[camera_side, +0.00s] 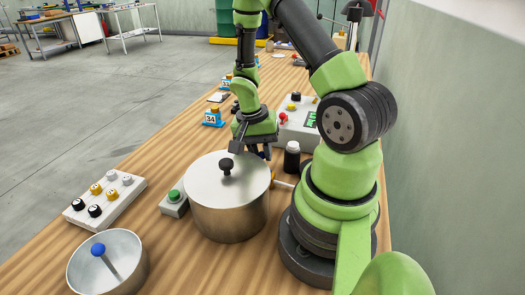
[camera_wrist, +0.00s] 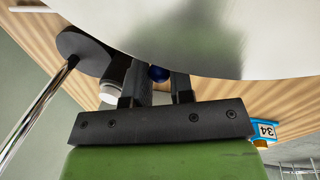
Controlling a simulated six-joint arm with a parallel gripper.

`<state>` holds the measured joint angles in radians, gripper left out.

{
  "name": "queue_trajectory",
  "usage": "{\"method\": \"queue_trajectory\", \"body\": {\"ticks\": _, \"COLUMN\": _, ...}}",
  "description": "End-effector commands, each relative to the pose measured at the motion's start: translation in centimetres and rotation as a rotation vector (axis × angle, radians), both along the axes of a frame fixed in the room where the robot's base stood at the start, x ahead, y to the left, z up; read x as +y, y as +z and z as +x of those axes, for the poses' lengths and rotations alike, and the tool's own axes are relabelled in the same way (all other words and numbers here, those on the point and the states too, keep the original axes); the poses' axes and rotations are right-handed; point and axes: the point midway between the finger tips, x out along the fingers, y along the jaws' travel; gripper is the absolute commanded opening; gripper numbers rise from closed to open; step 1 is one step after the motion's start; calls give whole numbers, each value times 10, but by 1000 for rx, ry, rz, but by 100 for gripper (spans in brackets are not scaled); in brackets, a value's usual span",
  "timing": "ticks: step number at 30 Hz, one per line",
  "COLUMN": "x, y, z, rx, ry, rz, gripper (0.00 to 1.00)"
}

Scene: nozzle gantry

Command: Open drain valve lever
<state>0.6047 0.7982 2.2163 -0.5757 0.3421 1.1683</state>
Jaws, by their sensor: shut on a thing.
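A steel pot (camera_side: 228,212) with a flat lid and black knob stands on the wooden bench in the side view. My gripper (camera_side: 259,153) points down just behind the pot's far rim.
A black bottle (camera_side: 292,157) with a white cap stands close right of my gripper. A green-button box (camera_side: 174,201) and white button panel (camera_side: 104,198) are left of the pot. A metal bowl (camera_side: 132,278) with a blue-knobbed rod is in front.

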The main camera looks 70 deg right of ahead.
Motion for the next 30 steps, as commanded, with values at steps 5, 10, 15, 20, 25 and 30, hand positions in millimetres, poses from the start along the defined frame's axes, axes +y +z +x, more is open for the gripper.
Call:
{"method": "queue_trajectory", "body": {"ticks": 5, "x": 0, "y": 0, "z": 1, "rx": -1, "ry": 13, "rz": 0, "gripper": 0}}
{"method": "queue_trajectory", "body": {"ticks": 10, "x": 0, "y": 0, "z": 1, "rx": -1, "ry": 13, "rz": 0, "gripper": 0}}
{"method": "queue_trajectory", "body": {"ticks": 15, "x": 0, "y": 0, "z": 1, "rx": -1, "ry": 12, "rz": 0, "gripper": 33}}
{"method": "queue_trajectory", "body": {"ticks": 20, "x": 0, "y": 0, "z": 1, "rx": -1, "ry": 12, "rz": 0, "gripper": 47}}
{"method": "queue_trajectory", "body": {"ticks": 25, "x": 0, "y": 0, "z": 1, "rx": 0, "ry": 11, "rz": -1, "gripper": 47}}
{"method": "queue_trajectory", "body": {"ticks": 30, "x": 0, "y": 13, "z": 4, "rx": -2, "ry": 11, "rz": -7, "gripper": 47}}
